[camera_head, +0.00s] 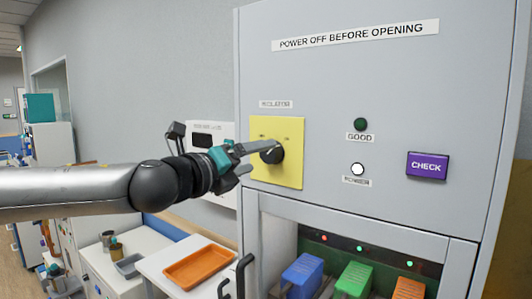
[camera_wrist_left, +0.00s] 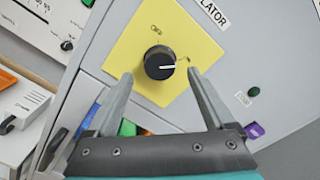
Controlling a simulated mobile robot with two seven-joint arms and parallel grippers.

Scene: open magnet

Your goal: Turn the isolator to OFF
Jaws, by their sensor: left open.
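The isolator is a black round knob (camera_head: 272,153) on a yellow plate (camera_head: 290,178) on the grey cabinet front. In the left wrist view the knob (camera_wrist_left: 158,63) has a white pointer line aimed to the right, toward a small mark near the plate's right corner. Another small label, which looks like OFF, sits above the knob there. My left gripper (camera_head: 262,156) is open at the knob. In the left wrist view its fingertips (camera_wrist_left: 160,75) lie on either side of the knob, with gaps visible. My right gripper is not in view.
The cabinet has a dark green GOOD lamp (camera_head: 361,124), a white POWER lamp (camera_head: 358,169) and a purple CHECK button (camera_head: 427,166). Blue, green and orange blocks stand in the bay below. An orange tray (camera_head: 200,266) lies on the white counter at lower left.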

